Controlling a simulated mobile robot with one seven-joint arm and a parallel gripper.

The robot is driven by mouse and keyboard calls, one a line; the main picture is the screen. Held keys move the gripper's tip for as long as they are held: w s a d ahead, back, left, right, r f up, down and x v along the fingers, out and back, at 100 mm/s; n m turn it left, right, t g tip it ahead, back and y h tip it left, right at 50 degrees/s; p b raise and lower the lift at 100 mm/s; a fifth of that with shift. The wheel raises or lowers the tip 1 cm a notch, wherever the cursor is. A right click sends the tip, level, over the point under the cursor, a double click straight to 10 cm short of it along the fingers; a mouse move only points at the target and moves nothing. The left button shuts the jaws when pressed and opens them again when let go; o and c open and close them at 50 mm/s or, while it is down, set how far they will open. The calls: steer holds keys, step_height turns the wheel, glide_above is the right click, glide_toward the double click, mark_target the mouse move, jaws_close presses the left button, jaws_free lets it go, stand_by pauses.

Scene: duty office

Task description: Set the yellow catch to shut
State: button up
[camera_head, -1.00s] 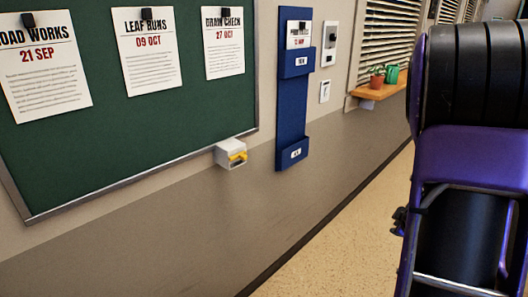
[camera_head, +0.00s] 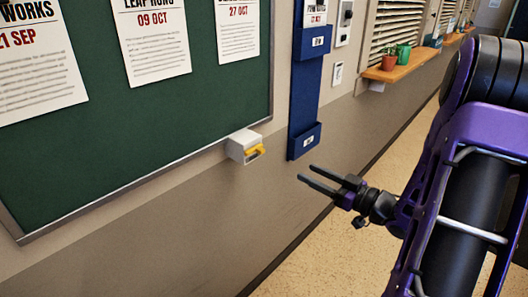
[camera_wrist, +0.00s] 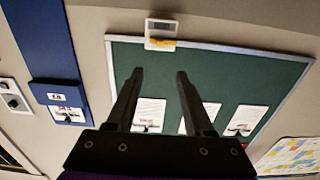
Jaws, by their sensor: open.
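The yellow catch (camera_head: 255,151) is a small bar on the front of a white box (camera_head: 238,144) at the lower right corner of the green noticeboard. In the wrist view, the white box (camera_wrist: 160,29) shows near the top edge with the yellow catch (camera_wrist: 163,43) along one side. The catch's exact setting is too small to tell. My gripper (camera_head: 306,178) is open and empty, right of and below the catch in the head view and apart from it. Its two fingers also show in the wrist view (camera_wrist: 159,73), pointing towards the board's edge.
The green noticeboard (camera_head: 130,100) carries several pinned papers. A blue wall rack (camera_head: 305,95) hangs just right of the box. A wooden shelf (camera_head: 400,68) with a plant pot and green can is farther right. The wall below the box is clear.

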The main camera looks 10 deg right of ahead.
mark_target(263, 151)
steer(key=x, duration=1.5)
steer(key=shift+w+a+b, duration=0.15)
steer(key=shift+w+b, duration=0.1)
steer(key=shift+b, duration=0.1)
steer(key=shift+f, duration=0.1)
jaws_close()
steer(key=shift+s, duration=0.1)
stand_by(0.4)
